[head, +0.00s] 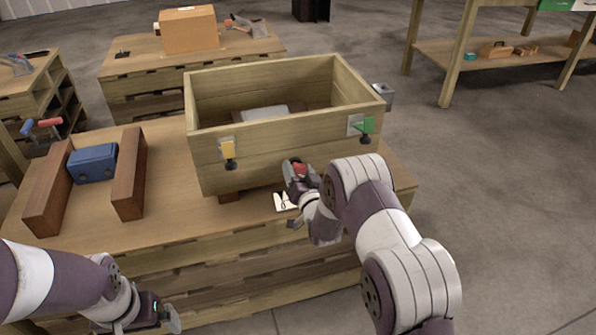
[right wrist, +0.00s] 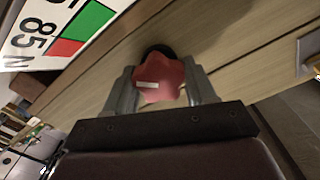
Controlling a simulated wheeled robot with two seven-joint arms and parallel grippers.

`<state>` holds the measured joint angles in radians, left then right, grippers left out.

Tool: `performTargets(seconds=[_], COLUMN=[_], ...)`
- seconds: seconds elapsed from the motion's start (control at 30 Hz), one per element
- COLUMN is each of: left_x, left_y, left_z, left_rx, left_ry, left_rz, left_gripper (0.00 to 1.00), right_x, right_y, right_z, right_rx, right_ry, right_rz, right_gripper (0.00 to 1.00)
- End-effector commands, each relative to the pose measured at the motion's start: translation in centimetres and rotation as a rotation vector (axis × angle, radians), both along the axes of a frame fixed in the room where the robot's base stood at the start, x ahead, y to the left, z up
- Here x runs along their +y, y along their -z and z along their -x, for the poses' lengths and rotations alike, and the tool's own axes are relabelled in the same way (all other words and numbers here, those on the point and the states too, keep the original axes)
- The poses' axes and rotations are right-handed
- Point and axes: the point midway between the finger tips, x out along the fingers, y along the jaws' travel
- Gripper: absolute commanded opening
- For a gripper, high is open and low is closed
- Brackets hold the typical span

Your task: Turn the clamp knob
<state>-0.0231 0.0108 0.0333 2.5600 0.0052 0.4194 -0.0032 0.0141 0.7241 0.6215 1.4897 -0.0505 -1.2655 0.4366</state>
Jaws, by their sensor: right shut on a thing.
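The clamp knob is red with several lobes. It shows in the right wrist view (right wrist: 160,80) between the two fingers of my right gripper (right wrist: 163,92), which is shut on it. In the head view the red knob (head: 299,169) sits at the front of the wooden box (head: 290,150), and my right gripper (head: 298,178) is there, partly covering it. A white scale card (right wrist: 68,30) with green and red areas and the figure 85 stands beside the knob. My left gripper (head: 165,316) is low at the front, away from the knob; its jaws are unclear.
The box front carries a yellow tag (head: 228,149) and a green tag (head: 367,124), each above a black knob. A blue block (head: 93,163) lies between two brown wooden bars on the left of the workbench (head: 165,215). A cardboard box (head: 189,30) stands behind.

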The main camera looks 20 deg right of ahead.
Motion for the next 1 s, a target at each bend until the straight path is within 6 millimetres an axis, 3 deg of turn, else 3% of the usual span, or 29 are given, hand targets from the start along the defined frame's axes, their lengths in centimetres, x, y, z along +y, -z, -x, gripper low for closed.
performTargets(seconds=[0.6,1.0], left_x=[0.0,0.0], left_y=[0.1,0.11], left_z=[0.0,0.0], left_rx=[0.0,0.0], left_ry=[0.0,0.0], left_rz=[0.0,0.0], left_gripper=[1.0,1.0], right_x=[-0.13,-0.16], right_y=[0.25,0.32], right_z=[0.05,0.05], right_rx=[0.021,0.028], right_ry=[0.0,0.0], right_rz=[-0.538,-0.717], right_gripper=[0.25,0.25])
